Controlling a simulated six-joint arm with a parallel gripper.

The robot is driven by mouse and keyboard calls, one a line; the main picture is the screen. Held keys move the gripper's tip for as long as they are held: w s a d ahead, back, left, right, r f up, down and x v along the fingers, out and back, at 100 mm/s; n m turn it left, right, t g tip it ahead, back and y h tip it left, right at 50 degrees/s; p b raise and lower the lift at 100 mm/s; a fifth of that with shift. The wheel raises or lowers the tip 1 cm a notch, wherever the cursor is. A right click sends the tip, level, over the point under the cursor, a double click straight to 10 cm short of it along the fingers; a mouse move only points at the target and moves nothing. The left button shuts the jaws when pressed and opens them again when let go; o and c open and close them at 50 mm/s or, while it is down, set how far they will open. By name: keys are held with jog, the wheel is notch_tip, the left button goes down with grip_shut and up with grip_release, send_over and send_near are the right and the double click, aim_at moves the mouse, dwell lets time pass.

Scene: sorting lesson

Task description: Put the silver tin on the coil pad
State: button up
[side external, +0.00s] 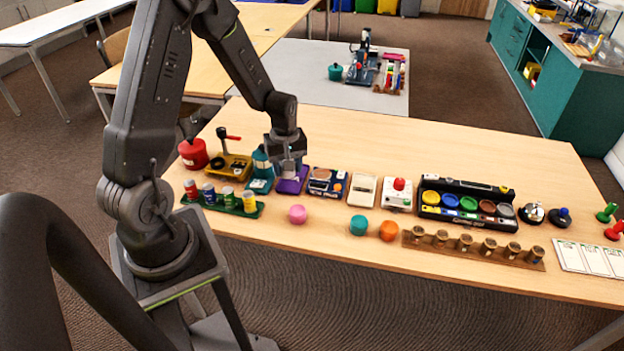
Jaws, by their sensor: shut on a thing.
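My gripper (289,165) points down over the row of devices at the left of the wooden table. It is shut on a small grey thing, which looks like the silver tin; the fingers hide most of it. A purple block (293,185) lies directly under the gripper. The gap between the held thing and this block is too small to judge. A dark blue device with pale and brown panels (327,182) stands just right of it. I cannot tell for certain which of these is the coil pad.
A white tray (362,189), a red-button box (398,194) and a black rack of coloured discs (468,223) stand to the right. Pink (298,214), teal (358,225) and orange (389,231) pieces lie in front.

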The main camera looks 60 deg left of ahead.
jog(key=w+a+r+m, duration=0.2)
jog(key=w+a+m, duration=0.2)
jog(key=a, duration=0.6)
send_over(322, 174)
jog(key=shift+m, duration=0.4)
notch_tip(322, 174, down, 6)
jog(key=shift+a+f, duration=0.1)
jog(key=shift+f, duration=2.15)
jog(key=shift+f, duration=0.15)
jog(key=o, duration=0.7)
jog(key=shift+c, duration=0.2)
